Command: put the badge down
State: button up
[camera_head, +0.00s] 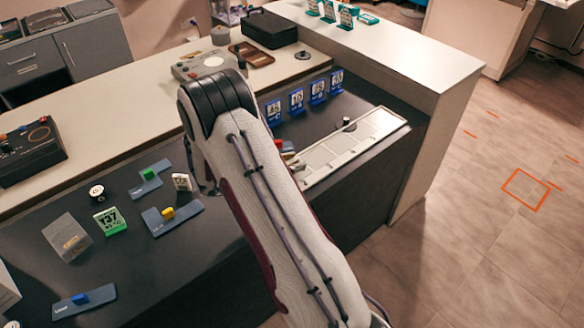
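My arm crosses the middle of the view, and its forearm hides most of my gripper. Only a dark part that looks like my gripper (205,184) shows at the arm's left side, low over the dark desk (135,255). A small white card with dark marks (181,182), perhaps the badge, is just left of it. I cannot tell whether the card is held or standing on the desk. Several blue stands with numbered cards (296,101) are in a row behind the arm.
Flat blue holders with a yellow block (168,212), a green block (148,174) and a blue block (80,298) lie on the desk. A long pale tray (355,145) is right of my arm. Bare desk shows at the front.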

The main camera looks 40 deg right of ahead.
aim_at(292, 161)
jog(key=shift+c, duration=0.3)
grip_shut()
jog(key=shift+r, duration=0.15)
jog(key=shift+r, duration=4.9)
